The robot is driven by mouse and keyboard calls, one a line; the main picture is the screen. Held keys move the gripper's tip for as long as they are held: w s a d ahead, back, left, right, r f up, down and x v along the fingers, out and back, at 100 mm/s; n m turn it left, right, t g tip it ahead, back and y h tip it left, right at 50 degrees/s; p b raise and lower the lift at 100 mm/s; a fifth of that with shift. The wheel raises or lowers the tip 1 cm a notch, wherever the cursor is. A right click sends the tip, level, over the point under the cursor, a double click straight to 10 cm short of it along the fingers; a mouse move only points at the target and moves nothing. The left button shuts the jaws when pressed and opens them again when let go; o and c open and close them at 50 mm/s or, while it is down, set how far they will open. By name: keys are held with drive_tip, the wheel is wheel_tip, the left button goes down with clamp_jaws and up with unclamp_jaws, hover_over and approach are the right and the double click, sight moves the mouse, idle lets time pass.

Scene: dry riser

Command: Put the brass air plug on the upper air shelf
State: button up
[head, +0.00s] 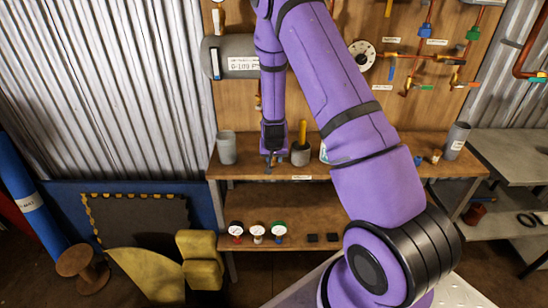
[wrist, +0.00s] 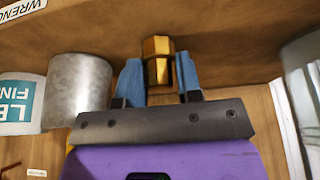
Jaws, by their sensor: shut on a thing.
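The brass air plug (wrist: 158,62) is a gold hexagonal piece. In the wrist view it sits between the blue fingertips of my gripper (wrist: 159,78), which is shut on it. In the head view my gripper (head: 268,164) is low over the left part of the upper wooden shelf (head: 250,171), between two grey cups; the plug cannot be made out there. A brown wooden surface shows behind the plug in the wrist view (wrist: 225,50). I cannot tell whether the plug touches it.
A grey cup (head: 227,148) stands left of my gripper, and a cup with a yellow handle (head: 301,155) close on its right. A blue piece (head: 417,160) and a dark cup (head: 456,141) are farther right. Gauges (head: 258,234) sit on the lower shelf (head: 262,205).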

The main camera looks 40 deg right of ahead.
drive_tip(key=shift+f, duration=0.1)
drive_tip(key=o, duration=0.9)
drive_tip(key=shift+o, duration=0.2)
drive_tip(key=s+a+r+n+y, duration=0.1)
drive_tip(key=s+a+r, duration=0.35)
drive_tip(key=r, duration=0.65)
drive_tip(key=s+a+r+n+t+y, duration=0.1)
drive_tip(key=s+a+r, duration=0.35)
drive_tip(key=r, duration=0.65)
drive_tip(key=s+a+r+n+y, duration=0.1)
drive_tip(key=s+a+r, duration=0.2)
drive_tip(key=s+r, duration=0.55)
drive_tip(key=s+a+r+n, duration=0.2)
drive_tip(key=s+r, duration=0.3)
drive_tip(key=s, duration=0.3)
drive_tip(key=s+a+r+n, duration=0.1)
drive_tip(key=s+a+r, duration=0.1)
drive_tip(key=s+r, duration=0.4)
drive_tip(key=s, duration=0.3)
drive_tip(key=shift+r+n, duration=0.15)
drive_tip(key=shift+n, duration=0.25)
